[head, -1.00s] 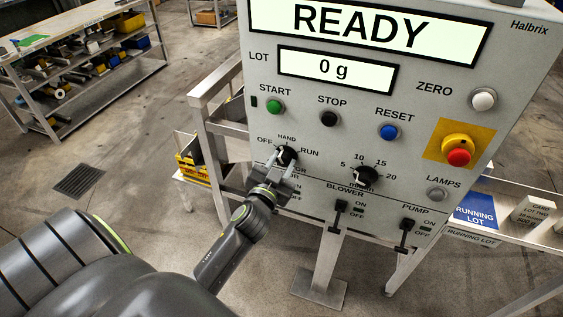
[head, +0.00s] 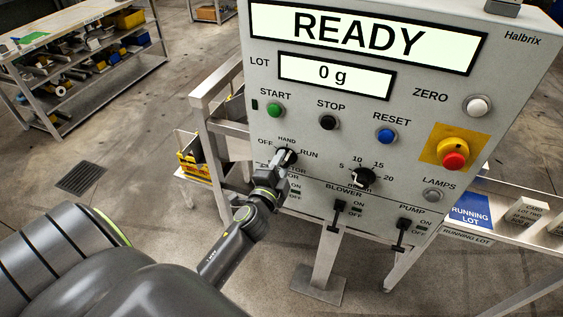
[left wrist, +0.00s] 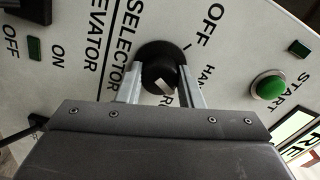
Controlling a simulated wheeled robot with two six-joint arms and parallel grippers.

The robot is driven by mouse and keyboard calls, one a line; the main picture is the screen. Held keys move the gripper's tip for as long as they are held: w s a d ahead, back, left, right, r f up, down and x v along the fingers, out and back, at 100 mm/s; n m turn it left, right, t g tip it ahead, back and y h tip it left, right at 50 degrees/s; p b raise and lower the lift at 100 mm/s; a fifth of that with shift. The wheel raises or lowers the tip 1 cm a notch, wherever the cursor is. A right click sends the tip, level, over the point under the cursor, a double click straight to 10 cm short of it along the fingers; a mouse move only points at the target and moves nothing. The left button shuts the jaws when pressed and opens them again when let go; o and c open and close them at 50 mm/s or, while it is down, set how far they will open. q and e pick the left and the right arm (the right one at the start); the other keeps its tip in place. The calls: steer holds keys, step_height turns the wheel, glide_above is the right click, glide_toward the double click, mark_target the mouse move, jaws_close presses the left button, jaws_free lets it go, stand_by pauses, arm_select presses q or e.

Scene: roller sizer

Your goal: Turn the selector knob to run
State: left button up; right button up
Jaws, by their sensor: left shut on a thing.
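The black selector knob (head: 287,157) is on the grey panel, below the green start button, with OFF, HAND and RUN lettered around it. It also shows in the left wrist view (left wrist: 153,58). My left gripper (head: 282,160) is at the knob, its two fingers on opposite sides, shut on it. In the left wrist view a pale mark on the knob faces down the picture, towards the partly hidden RUN lettering. I cannot tell its exact setting. The display (head: 360,36) reads READY. My right gripper is not in view.
The start button (head: 275,111) and stop button (head: 328,122) are above the knob. A black dial (head: 363,178) is to its right. The blower switch (head: 337,213) and pump switch (head: 402,233) are below. A red emergency button (head: 453,160) is at the right.

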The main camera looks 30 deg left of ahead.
arm_select(q)
steer(key=m+p, duration=0.1)
steer(key=m, duration=0.2)
steer(key=shift+m, duration=1.5)
steer(key=shift+f+p, duration=0.1)
steer(key=shift+p, duration=0.2)
steer(key=o, duration=1)
steer(key=shift+c, duration=0.2)
steer(key=b+v, duration=0.2)
steer(key=v, duration=1.5)
steer(key=shift+s+d+b, duration=0.15)
steer(key=shift+s+b, duration=0.05)
steer(key=shift+b, duration=0.15)
steer(key=shift+m, duration=0.3)
